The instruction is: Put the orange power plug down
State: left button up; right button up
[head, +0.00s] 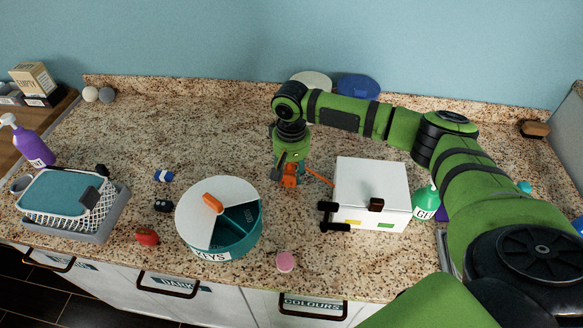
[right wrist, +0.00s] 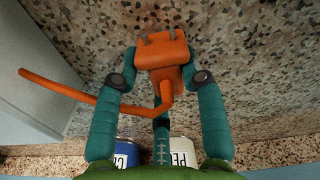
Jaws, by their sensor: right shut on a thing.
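The orange power plug (right wrist: 162,54) has two grey prongs and an orange cord that trails to the left in the right wrist view. My right gripper (right wrist: 160,75) is shut on the plug, with teal fingers on both sides of its body. In the head view the plug (head: 290,176) shows below my right gripper (head: 289,165), over the counter to the left of the white box. I cannot tell whether the plug touches the counter. My left gripper is not in view.
A white box (head: 371,183) with black handles stands right of the plug. A round teal container (head: 235,239) marked KEYS is at the front left, near a pink round thing (head: 285,261). A basket (head: 67,206) stands far left. The granite counter (head: 190,130) is clear behind the container.

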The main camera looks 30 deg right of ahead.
jog(key=shift+f, duration=0.3)
jog(key=shift+f, duration=0.15)
jog(key=o, duration=1.1)
jog(key=shift+o, duration=0.2)
